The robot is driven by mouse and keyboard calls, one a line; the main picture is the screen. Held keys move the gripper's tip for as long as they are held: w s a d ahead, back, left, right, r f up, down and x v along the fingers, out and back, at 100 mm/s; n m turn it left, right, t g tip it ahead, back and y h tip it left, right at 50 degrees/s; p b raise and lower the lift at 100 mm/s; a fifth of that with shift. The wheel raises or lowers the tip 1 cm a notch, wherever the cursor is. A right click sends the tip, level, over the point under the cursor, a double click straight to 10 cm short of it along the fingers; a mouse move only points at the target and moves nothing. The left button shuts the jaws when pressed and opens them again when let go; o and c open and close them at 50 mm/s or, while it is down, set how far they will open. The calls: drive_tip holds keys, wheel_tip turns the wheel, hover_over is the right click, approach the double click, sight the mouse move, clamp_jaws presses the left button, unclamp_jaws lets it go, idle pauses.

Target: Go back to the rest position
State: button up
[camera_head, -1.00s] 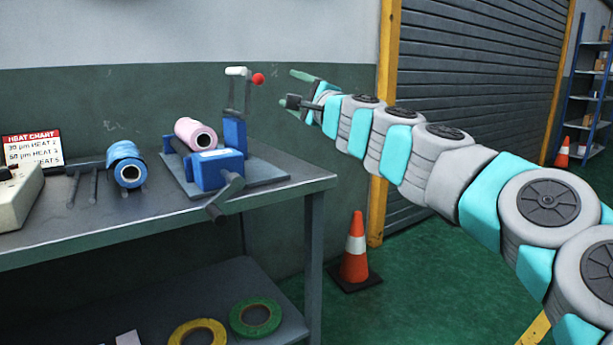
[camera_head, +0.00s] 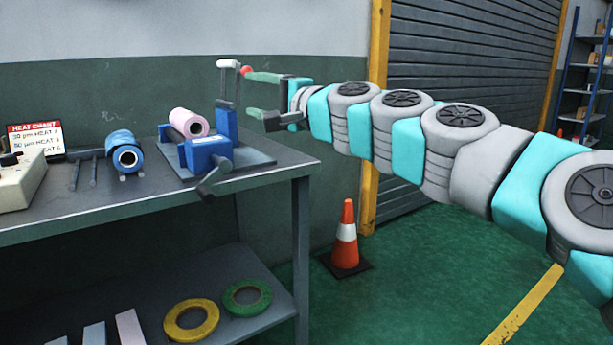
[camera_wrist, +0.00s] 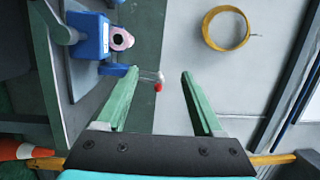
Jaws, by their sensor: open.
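My gripper (camera_head: 262,95) is open, at the end of my outstretched arm, in the air by the right end of the workbench. In the wrist view its two green fingers (camera_wrist: 157,85) stand apart with nothing between them but a red-tipped lever beyond. In the head view the red knob (camera_head: 246,70) of that lever shows right by the upper fingertip; I cannot tell whether they touch. The blue machine (camera_head: 207,152) holds a pink roll (camera_head: 188,122) on its grey base plate. A blue roll (camera_head: 124,150) sits on a stand to its left.
The workbench (camera_head: 270,172) fills the left side. Its lower shelf holds a yellow ring (camera_head: 168,322) and a green ring (camera_head: 228,301). A traffic cone (camera_head: 346,240) stands on the floor right of the bench. A heat chart (camera_head: 38,138) is at the far left. Green floor lies open on the right.

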drive_tip(key=s+f+n+g+h, duration=0.2)
drive_tip(key=s+f+n+g, duration=0.2)
drive_tip(key=s+f, duration=0.6)
drive_tip(key=s+f+n+g+h, duration=0.35)
drive_tip(key=s+f, duration=0.35)
drive_tip(key=f, duration=0.6)
drive_tip(key=s+d+f+g+h, duration=0.7)
drive_tip(key=s+d+f+h, duration=0.1)
drive_tip(key=s+d+f, duration=1.3)
drive_tip(key=s+d, duration=0.2)
drive_tip(key=d, duration=0.1)
drive_tip(key=shift+s+n, duration=0.35)
drive_tip(key=shift+s, duration=0.05)
